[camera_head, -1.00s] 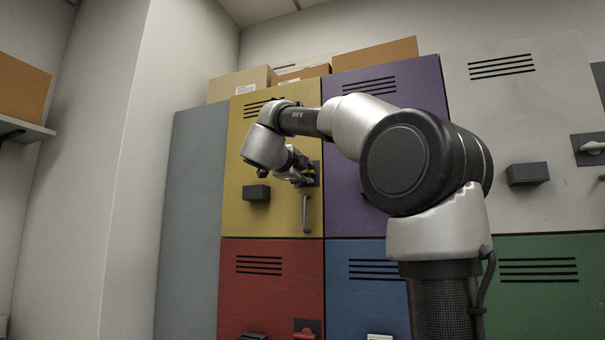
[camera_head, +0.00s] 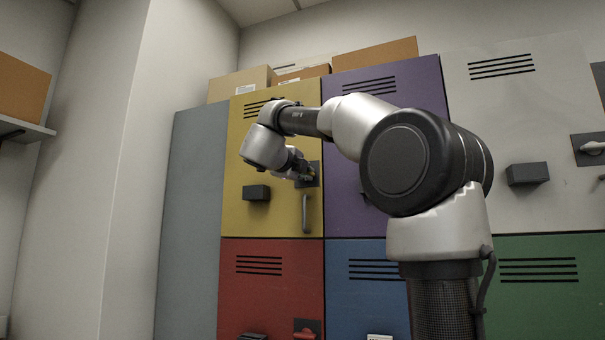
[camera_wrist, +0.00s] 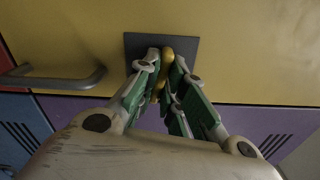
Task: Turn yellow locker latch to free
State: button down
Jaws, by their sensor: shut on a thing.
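The yellow locker (camera_head: 245,205) is in the upper row at the left in the head view, its door shut. Its yellow latch (camera_wrist: 167,56) sits on a dark square plate (camera_wrist: 190,46) in the wrist view. My gripper (camera_wrist: 161,72) is at the latch, its fingers shut on it, one on each side. In the head view my gripper (camera_head: 306,173) is at the plate near the door's right edge, and the latch is mostly hidden there. The fingers hide part of the latch, so its exact turn is hard to tell.
A grey bar handle (camera_head: 306,213) is below the latch plate, and a dark block (camera_head: 257,192) is on the same door. The purple locker (camera_head: 400,90) adjoins at right, the red locker (camera_head: 265,290) below. Cardboard boxes (camera_head: 240,82) stand on top.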

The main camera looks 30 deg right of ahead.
jog(key=m, duration=0.4)
jog(key=shift+m, duration=0.3)
jog(key=m, duration=0.3)
jog(key=shift+m, duration=0.4)
jog(key=m, duration=0.3)
jog(key=shift+f+m, duration=0.1)
jog(key=shift+m, duration=1.9)
jog(key=c, duration=1.5)
grip_release()
